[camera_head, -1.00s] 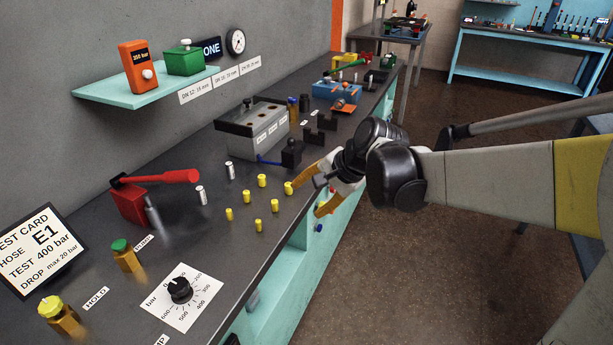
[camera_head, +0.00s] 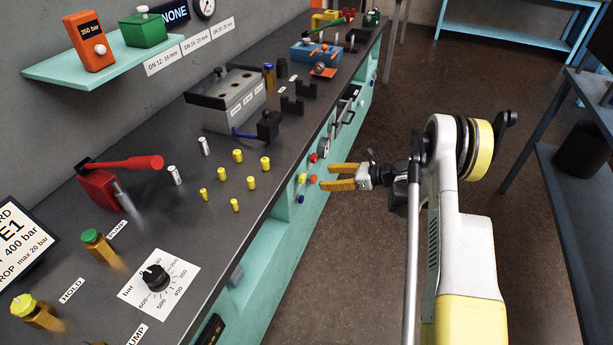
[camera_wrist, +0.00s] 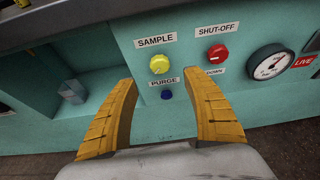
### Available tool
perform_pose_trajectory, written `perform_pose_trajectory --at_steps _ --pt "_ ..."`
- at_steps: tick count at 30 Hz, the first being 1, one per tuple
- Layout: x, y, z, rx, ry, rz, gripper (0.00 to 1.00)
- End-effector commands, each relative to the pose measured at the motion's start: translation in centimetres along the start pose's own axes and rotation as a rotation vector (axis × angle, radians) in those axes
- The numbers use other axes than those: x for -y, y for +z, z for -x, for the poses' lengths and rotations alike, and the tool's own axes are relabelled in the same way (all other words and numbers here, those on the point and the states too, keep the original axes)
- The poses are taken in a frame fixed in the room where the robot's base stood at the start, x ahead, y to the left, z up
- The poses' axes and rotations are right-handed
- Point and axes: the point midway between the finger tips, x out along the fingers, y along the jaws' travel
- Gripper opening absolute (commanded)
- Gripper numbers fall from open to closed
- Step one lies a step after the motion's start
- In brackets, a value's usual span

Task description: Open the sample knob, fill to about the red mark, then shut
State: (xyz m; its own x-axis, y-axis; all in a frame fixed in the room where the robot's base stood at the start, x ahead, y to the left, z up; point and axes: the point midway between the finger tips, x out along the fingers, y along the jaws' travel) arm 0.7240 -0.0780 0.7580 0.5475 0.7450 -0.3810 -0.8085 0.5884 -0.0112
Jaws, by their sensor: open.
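The yellow sample knob (camera_wrist: 159,64) sits on the teal bench front under a SAMPLE label (camera_wrist: 156,40) in the wrist view. It also shows small in the head view (camera_head: 301,178). My gripper (camera_wrist: 163,98) is open and empty, with its two orange fingers spread below the knob in the picture and apart from it. In the head view my gripper (camera_head: 322,177) points left at the bench front. A clear block-like vessel (camera_wrist: 72,91) stands in a recess left of the knob; it may be the sample container. I cannot make out a red mark or a fill level.
A red SHUT-OFF knob (camera_wrist: 217,53) and a round gauge (camera_wrist: 270,63) are right of the sample knob. A blue PURGE knob (camera_wrist: 167,95) is below it. The bench top (camera_head: 262,215) overhangs and holds several yellow fittings. The floor beside the bench is clear.

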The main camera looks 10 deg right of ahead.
Motion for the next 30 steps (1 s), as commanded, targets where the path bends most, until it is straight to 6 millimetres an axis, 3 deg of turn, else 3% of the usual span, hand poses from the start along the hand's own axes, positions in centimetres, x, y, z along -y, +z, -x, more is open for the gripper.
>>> perform_pose_trajectory --at_steps 16,21,29,30 --pt "0.0 -0.3 -9.3 -0.001 0.001 0.002 0.58" --pt "0.0 -0.1 -10.5 -0.001 0.000 0.002 0.58" --pt "0.0 0.0 -10.6 -0.001 0.000 0.002 0.58" --pt "0.0 0.0 -10.6 -0.001 0.000 0.002 0.54"
